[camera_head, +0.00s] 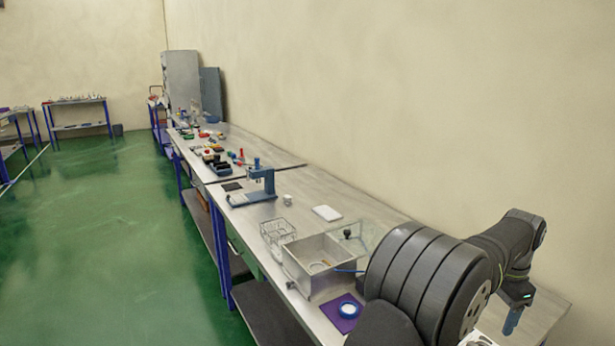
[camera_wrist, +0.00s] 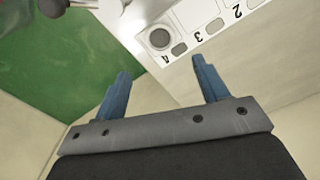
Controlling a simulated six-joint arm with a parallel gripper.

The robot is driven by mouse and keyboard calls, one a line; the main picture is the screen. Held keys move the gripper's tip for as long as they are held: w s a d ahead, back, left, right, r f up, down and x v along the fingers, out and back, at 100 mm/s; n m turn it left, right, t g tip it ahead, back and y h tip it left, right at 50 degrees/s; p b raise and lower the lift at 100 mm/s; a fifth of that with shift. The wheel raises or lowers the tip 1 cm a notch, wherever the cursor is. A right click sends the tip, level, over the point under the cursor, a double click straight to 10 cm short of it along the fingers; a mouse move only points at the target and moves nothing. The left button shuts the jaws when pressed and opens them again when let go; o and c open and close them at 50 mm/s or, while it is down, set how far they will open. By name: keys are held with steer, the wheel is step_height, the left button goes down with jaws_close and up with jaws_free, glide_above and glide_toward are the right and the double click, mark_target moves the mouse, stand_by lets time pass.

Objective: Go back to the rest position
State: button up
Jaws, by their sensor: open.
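My gripper (camera_wrist: 161,82) is open and empty in the wrist view, with its two blue fingers spread apart and nothing between them. In the head view my gripper (camera_head: 513,318) hangs at the lower right, with a blue finger pointing down near the table's right end. A white board (camera_wrist: 205,25) with printed numbers, including 2, 3 and 4, lies beyond the fingertips in the wrist view. A grey round piece (camera_wrist: 160,38) sits by the number 4. My arm hides much of the near table in the head view.
A metal box (camera_head: 308,274) with a raised clear lid (camera_head: 362,236) stands on the table. A wire basket (camera_head: 277,232), a blue press (camera_head: 262,187), a white block (camera_head: 327,213) and a purple mat (camera_head: 331,312) with a white-and-blue ring (camera_head: 348,310) are around it. The wall runs along the right.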

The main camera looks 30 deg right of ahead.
mark_target(485, 343)
step_height(485, 343, down, 10)
steer(key=shift+f, duration=0.25)
step_height(485, 343, up, 5)
steer(key=shift+f, duration=0.2)
steer(key=s+a+r, duration=0.4)
steer(key=s+r, duration=0.3)
steer(key=s, duration=0.4)
steer(key=w+a+r, duration=0.2)
steer(key=a, duration=0.6)
steer(key=w+a+r, duration=0.1)
steer(key=w+a, duration=0.2)
steer(key=a, duration=0.5)
steer(key=shift+m, duration=0.5)
steer(key=shift+w+d+f, duration=0.15)
steer(key=shift+w+f, duration=0.65)
steer(key=shift+w, duration=0.45)
steer(key=shift+w+d+f, duration=0.1)
steer(key=shift+w+f, duration=0.75)
steer(key=shift+w, duration=0.4)
steer(key=shift+w+d+f, duration=0.15)
steer(key=shift+w+f, duration=0.65)
steer(key=shift+w, duration=0.45)
steer(key=shift+o, duration=0.4)
